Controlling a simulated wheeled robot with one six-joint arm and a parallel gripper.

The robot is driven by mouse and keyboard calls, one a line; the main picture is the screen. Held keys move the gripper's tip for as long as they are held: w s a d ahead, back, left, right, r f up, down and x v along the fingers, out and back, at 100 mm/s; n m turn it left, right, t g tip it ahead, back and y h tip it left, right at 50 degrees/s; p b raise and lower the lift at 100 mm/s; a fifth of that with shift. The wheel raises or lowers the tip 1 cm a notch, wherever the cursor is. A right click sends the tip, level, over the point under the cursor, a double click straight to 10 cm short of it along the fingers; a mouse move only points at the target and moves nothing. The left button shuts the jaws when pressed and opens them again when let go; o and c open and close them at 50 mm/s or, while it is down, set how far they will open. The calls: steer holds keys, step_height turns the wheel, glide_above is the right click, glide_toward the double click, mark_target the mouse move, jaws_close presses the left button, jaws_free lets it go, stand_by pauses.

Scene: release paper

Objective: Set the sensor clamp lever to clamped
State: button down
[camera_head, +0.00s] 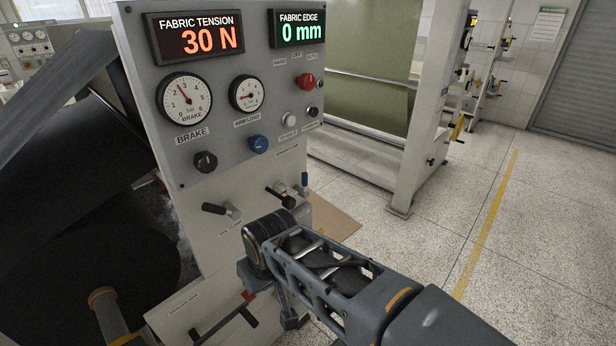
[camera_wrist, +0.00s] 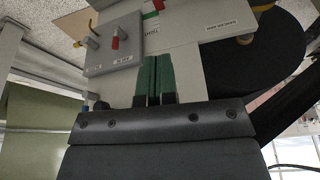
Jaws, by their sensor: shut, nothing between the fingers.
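My gripper (camera_wrist: 156,58) shows in the wrist view with its two green fingers shut together and nothing between them. Its tips are over a pale machine panel, apart from the small levers. In that view, a red-handled lever (camera_wrist: 115,42) and a brass-coloured lever (camera_wrist: 91,32) stand on a grey plate at upper left. In the head view, a black-handled lever (camera_head: 215,208) and another black lever (camera_head: 281,198) stick out below the console, with a blue-tipped lever (camera_head: 304,180) to the right. Small labels are unreadable, so I cannot tell which is the sensor clamp lever.
The grey console (camera_head: 222,110) carries gauges, knobs and displays reading 30 N and 0 mm. A large dark roll (camera_head: 95,265) is at left. A white frame with olive fabric (camera_head: 370,60) stands behind. The floor at right (camera_head: 540,230) is clear. My arm crosses the lower front.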

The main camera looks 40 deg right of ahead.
steer(key=w+d+r+n+t+h+p, duration=0.1)
steer(key=w+d+r, duration=0.3)
steer(key=w+d, duration=0.6)
steer(key=w+d+r+n+t+h+p, duration=0.1)
steer(key=w+d+r+n+h+p, duration=0.1)
steer(key=w+d, duration=0.8)
steer(key=d+r+p, duration=0.1)
steer(key=d+r, duration=0.1)
steer(key=d, duration=0.2)
steer(key=shift+t+h+p, duration=0.3)
steer(key=shift+t+p, duration=0.1)
steer(key=p+x, duration=0.2)
steer(key=x, duration=0.8)
